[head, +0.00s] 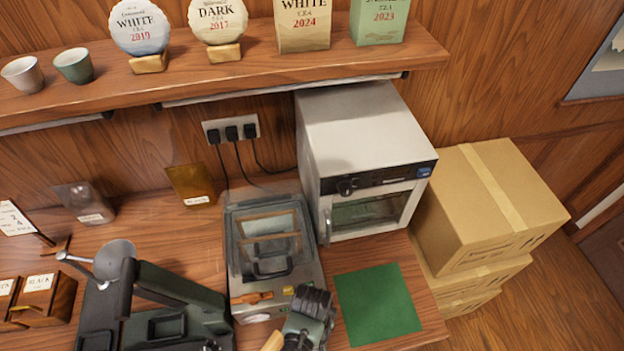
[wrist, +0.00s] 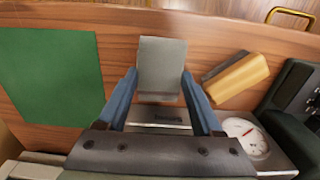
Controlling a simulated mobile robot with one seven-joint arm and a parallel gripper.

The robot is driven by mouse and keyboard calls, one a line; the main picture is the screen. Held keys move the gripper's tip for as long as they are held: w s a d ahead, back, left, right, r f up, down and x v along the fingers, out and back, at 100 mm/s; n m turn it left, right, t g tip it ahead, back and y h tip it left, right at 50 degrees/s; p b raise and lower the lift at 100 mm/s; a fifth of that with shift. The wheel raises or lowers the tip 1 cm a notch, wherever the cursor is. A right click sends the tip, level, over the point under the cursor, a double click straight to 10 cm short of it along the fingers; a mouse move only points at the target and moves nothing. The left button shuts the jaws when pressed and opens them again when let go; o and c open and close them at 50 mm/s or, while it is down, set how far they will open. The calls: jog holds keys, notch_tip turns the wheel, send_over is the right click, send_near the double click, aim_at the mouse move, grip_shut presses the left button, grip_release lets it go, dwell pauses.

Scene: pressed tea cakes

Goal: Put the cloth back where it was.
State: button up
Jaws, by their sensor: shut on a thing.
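My gripper (head: 310,322) is low at the front of the worktop, between the steel glass-lidded machine and the green mat. In the wrist view my gripper (wrist: 162,84) has its two blue fingers on either side of a grey, flat piece (wrist: 162,62), which looks like the folded cloth. The fingers are shut on it. Its darker lower edge faces the camera. In the head view I cannot make out the cloth apart from my dark hand. Whether it touches the worktop is not clear.
The green mat (head: 378,304) is bare. The steel machine (head: 275,262) stands left of my gripper, with a dark green press (head: 160,312) beyond. A tan wooden block (wrist: 240,76) lies close by. A white oven (head: 365,160) stands behind, with cardboard boxes (head: 490,205) at right.

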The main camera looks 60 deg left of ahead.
jog(key=shift+f, duration=0.2)
jog(key=shift+f, duration=0.15)
jog(key=o, duration=1.2)
notch_tip(320, 180, up, 13)
jog(key=shift+f, duration=0.2)
